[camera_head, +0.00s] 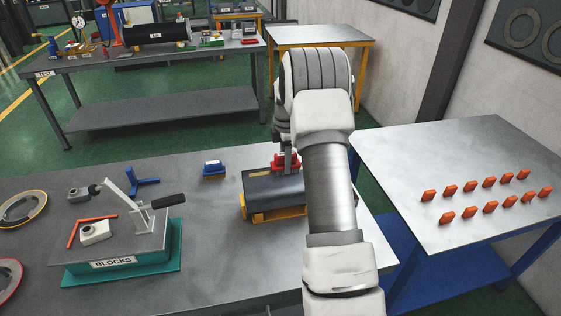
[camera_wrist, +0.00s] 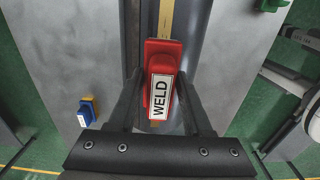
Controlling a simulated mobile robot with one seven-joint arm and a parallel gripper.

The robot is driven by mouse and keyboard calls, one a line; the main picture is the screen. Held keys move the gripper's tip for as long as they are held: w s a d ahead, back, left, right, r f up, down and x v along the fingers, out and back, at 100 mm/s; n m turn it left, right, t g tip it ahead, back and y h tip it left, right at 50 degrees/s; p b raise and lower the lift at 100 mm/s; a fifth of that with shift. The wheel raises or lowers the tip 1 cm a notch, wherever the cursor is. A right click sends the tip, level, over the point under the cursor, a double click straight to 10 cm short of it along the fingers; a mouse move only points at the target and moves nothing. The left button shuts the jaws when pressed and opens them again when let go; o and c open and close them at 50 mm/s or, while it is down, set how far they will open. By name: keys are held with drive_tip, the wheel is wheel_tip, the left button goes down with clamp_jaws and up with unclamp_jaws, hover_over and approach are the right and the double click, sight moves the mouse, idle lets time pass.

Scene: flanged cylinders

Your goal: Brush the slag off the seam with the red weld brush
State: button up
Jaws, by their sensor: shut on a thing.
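My gripper (camera_wrist: 160,88) is shut on the red weld brush (camera_wrist: 159,50), whose white label reads WELD. In the head view the red brush (camera_head: 285,165) is at the top of a dark grey cylinder (camera_head: 262,188), below my gripper (camera_head: 288,153). The cylinder lies in a yellow cradle (camera_head: 278,214) on the bench. In the wrist view a yellowish seam strip (camera_wrist: 167,16) runs along the cylinder (camera_wrist: 190,35) beyond the brush. The brush covers the seam beneath it. I cannot tell whether its bristles touch the cylinder.
A blue brush (camera_head: 214,169) stands left of the cylinder. A green-based BLOCKS fixture (camera_head: 115,262) with a lever clamp is further left, with flanges at the bench's left edge. A side table (camera_head: 470,160) at right holds several orange pieces.

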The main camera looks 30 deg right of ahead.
sight(265, 173)
drive_tip(key=shift+s+d, duration=0.3)
drive_tip(key=shift+d, duration=0.75)
drive_tip(key=shift+s+d, duration=0.3)
drive_tip(key=shift+d, duration=0.75)
drive_tip(key=shift+s+d, duration=0.3)
drive_tip(key=shift+d, duration=0.75)
drive_tip(key=shift+f, duration=0.1)
drive_tip(key=shift+w+a+r, duration=0.1)
drive_tip(key=shift+w+a, duration=0.2)
drive_tip(key=shift+a, duration=0.75)
drive_tip(key=shift+w+a+r, duration=0.1)
drive_tip(key=shift+w+a, duration=0.25)
drive_tip(key=shift+a, duration=0.75)
drive_tip(key=shift+w+a, duration=0.3)
drive_tip(key=shift+a, duration=0.75)
drive_tip(key=shift+w+a+f+b, duration=0.1)
drive_tip(key=shift+w+a, duration=0.2)
drive_tip(key=shift+a, duration=0.75)
drive_tip(key=shift+w+a+f+b, duration=0.1)
drive_tip(key=shift+w+a, duration=0.15)
drive_tip(key=shift+a, duration=0.75)
drive_tip(key=shift+w+a+b, duration=0.1)
drive_tip(key=shift+w+a, duration=0.2)
drive_tip(key=shift+a, duration=0.75)
drive_tip(key=shift+r+p, duration=1.95)
drive_tip(key=shift+r, duration=1.15)
